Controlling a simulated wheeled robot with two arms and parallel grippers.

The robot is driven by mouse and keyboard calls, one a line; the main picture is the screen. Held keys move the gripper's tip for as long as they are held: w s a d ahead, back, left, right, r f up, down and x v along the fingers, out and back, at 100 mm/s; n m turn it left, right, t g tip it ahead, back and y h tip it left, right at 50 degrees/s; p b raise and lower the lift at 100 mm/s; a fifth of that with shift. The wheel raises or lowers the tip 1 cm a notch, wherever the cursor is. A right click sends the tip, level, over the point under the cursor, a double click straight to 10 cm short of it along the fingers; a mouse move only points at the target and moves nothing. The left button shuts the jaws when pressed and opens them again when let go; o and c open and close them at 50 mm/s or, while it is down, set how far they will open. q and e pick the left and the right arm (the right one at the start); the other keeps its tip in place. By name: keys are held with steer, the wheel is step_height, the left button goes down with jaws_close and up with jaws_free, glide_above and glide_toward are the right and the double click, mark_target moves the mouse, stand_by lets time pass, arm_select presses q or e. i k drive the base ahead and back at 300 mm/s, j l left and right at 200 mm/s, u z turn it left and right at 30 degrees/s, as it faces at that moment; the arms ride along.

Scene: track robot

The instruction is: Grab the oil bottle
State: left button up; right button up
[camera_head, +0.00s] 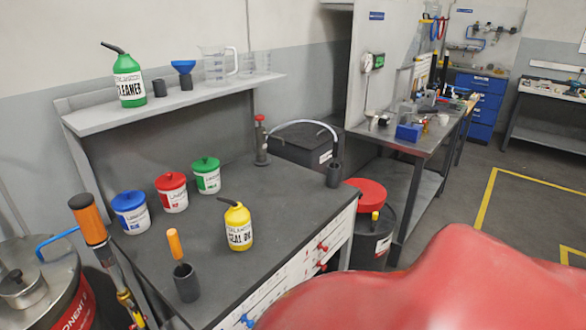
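The oil bottle (238,228) is a small yellow bottle with a dark bent spout and a white label that appears to read "SEAL OIL". It stands upright on the dark top of the workbench (265,195), right of a dark cup (187,283) with an orange-handled tool in it. Neither of my grippers is in view.
Blue, red (172,193) and green tubs stand behind the bottle. A shelf (180,102) above holds a green cleaner bottle (129,80), a funnel and clear jugs. A large smooth red shape fills the lower right.

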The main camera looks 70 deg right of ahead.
mark_target(238, 222)
steer(key=z, duration=1.65)
